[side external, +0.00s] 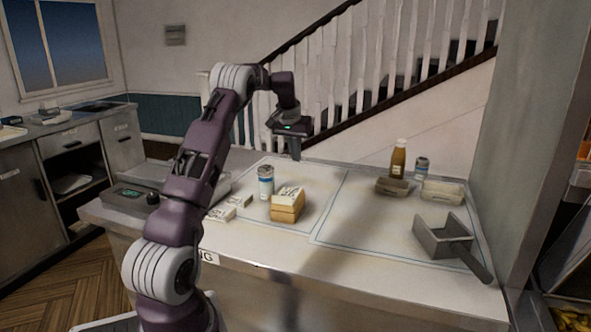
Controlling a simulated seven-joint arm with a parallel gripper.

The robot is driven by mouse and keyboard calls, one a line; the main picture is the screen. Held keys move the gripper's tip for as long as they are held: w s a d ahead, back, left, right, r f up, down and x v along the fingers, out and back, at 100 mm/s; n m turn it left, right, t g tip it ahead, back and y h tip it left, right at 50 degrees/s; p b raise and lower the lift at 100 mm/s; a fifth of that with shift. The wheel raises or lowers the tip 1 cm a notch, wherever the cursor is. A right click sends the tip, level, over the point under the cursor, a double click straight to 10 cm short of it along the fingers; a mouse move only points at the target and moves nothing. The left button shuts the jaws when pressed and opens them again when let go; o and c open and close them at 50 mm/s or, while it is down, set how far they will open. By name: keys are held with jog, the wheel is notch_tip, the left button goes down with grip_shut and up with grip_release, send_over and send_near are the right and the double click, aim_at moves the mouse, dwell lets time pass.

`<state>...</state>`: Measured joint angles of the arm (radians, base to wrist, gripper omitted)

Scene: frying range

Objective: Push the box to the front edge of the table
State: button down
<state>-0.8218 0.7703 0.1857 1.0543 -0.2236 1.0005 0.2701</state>
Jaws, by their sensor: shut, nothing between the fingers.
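A tan box (287,211) with a white item (288,194) on top of it sits on the table (270,240), near the middle and towards the side closest to my base. My gripper (296,157) is shut and empty. It hangs fingers down over the far part of the table, beyond the box in the picture and apart from it. The exact height of the fingertips above the table is hard to tell.
Small white packets (220,213) lie further left. A brown bottle (398,159), another can (421,169), trays (441,192) and a metal scoop (447,238) occupy the right. The table between the box and scoop is clear.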

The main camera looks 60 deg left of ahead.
jog(key=x, duration=0.9)
jog(key=shift+d+f, duration=0.1)
jog(key=shift+f, duration=0.05)
jog(key=shift+s+d+r, duration=0.2)
jog(key=shift+s+d, duration=0.65)
jog(key=shift+s, duration=0.1)
jog(key=shift+s+d, duration=0.5)
jog(key=shift+d, duration=0.05)
send_near(278, 212)
jog(key=x, duration=0.5)
